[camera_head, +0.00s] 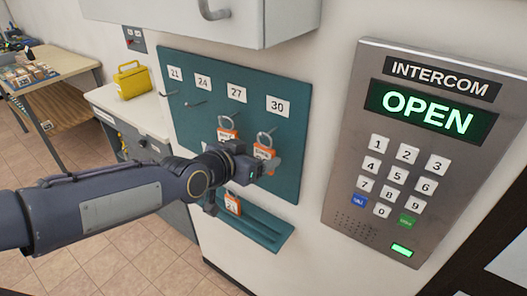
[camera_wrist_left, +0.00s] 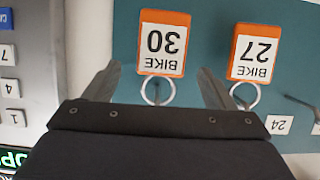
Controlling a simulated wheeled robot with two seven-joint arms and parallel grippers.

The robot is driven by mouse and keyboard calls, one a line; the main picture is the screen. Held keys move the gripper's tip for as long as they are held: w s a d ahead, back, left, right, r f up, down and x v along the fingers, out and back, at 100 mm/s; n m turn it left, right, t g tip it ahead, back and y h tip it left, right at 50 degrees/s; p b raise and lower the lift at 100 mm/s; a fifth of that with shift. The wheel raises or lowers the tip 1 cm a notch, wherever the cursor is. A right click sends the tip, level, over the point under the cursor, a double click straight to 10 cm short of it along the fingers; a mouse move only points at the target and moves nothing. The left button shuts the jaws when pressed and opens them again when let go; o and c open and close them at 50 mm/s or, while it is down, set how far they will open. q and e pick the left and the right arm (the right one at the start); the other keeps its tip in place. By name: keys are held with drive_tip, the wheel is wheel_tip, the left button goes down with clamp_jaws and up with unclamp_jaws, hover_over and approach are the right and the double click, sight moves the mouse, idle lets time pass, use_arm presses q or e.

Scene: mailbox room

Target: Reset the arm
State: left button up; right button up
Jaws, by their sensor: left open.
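My left arm reaches in from the left in the head view. Its gripper (camera_head: 262,172) is open in front of the teal key board (camera_head: 194,135). The orange "BIKE 30" tag (camera_wrist_left: 163,43) hangs by its ring and shows between the two open fingers in the left wrist view, which is upside down. I cannot tell whether a finger touches it. The "BIKE 27" tag (camera_wrist_left: 252,53) hangs beside it and also shows in the head view (camera_head: 228,134). Another orange tag (camera_head: 232,204) is lower, by the teal ledge, partly hidden by my gripper. My right gripper is not in view.
A steel intercom (camera_head: 345,185) on the wall at right reads "OPEN" in green. A white cabinet (camera_head: 270,22) hangs above the board. A yellow box (camera_head: 132,80) stands on a counter (camera_head: 143,112) at left. A wooden table (camera_head: 62,61) is farther back. Tiled floor shows below.

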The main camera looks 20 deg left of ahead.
use_arm(q)
drive_tip(key=shift+s+a+r, duration=0.15)
drive_tip(key=shift+s+r, duration=0.05)
drive_tip(key=shift+s, duration=0.3)
drive_tip(key=s+a+f+n+g, duration=0.2)
drive_tip(key=s+f, duration=0.3)
drive_tip(key=s, duration=0.6)
drive_tip(key=s+a+f+n+g, duration=0.2)
drive_tip(key=s+f+g, duration=0.3)
drive_tip(key=s, duration=0.7)
drive_tip(key=shift+s+n+y, duration=0.2)
drive_tip(key=shift+n+y, duration=0.2)
drive_tip(key=shift+n, duration=0.5)
drive_tip(key=shift+a, duration=0.15)
